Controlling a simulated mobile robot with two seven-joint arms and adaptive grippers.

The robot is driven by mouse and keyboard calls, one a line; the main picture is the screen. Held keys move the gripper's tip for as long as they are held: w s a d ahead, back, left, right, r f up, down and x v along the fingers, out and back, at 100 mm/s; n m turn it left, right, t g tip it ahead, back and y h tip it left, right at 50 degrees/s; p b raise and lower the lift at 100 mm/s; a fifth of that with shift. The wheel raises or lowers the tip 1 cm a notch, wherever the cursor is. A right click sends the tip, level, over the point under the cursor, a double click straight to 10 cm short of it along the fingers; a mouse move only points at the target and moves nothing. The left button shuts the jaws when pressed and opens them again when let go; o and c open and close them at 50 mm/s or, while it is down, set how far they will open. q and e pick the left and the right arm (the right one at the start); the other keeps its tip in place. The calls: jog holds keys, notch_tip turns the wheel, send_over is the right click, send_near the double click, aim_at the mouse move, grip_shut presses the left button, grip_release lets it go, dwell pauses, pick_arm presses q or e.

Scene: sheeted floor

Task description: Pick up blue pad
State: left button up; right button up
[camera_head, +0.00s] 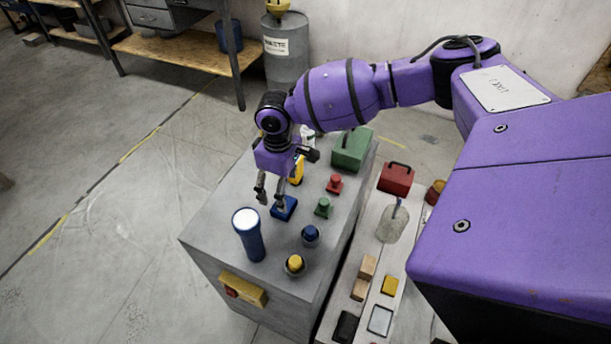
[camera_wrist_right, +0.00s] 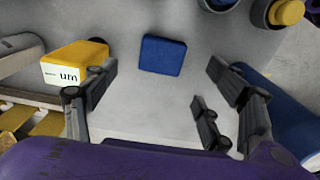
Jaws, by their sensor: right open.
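The blue pad (camera_head: 288,207) is a small flat block lying on the grey top of the cabinet (camera_head: 215,222). In the right wrist view the pad (camera_wrist_right: 163,55) lies ahead of the fingertips, roughly centred across the gap, with nothing touching it there. My right gripper (camera_head: 271,200) points down close to the pad, one finger overlapping the pad's left side in the head view. The right wrist view shows this gripper (camera_wrist_right: 160,90) with its fingers spread and nothing between them. I cannot tell its exact height above the pad. My left gripper is not in view.
A blue flashlight-like cylinder (camera_head: 248,238) stands close in front of the pad. A yellow labelled item (camera_wrist_right: 78,62) is beside the gripper. Green (camera_head: 323,207), blue (camera_head: 310,236), red (camera_head: 334,184) and yellow (camera_head: 295,264) knobs line the right. A green box (camera_head: 352,150) sits behind.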

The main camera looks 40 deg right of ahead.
jog(key=shift+w+a+f, duration=0.15)
jog(key=shift+w+f, duration=0.05)
jog(key=shift+w, duration=0.05)
jog(key=f, duration=0.2)
jog(key=shift+s+f, duration=0.3)
notch_tip(320, 180, down, 4)
jog(key=shift+r, duration=0.15)
jog(key=shift+f, duration=0.5)
jog(key=c, duration=1.3)
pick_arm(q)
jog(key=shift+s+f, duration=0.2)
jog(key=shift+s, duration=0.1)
pick_arm(e)
jog(key=shift+o, duration=0.2)
jog(key=shift+r, duration=0.1)
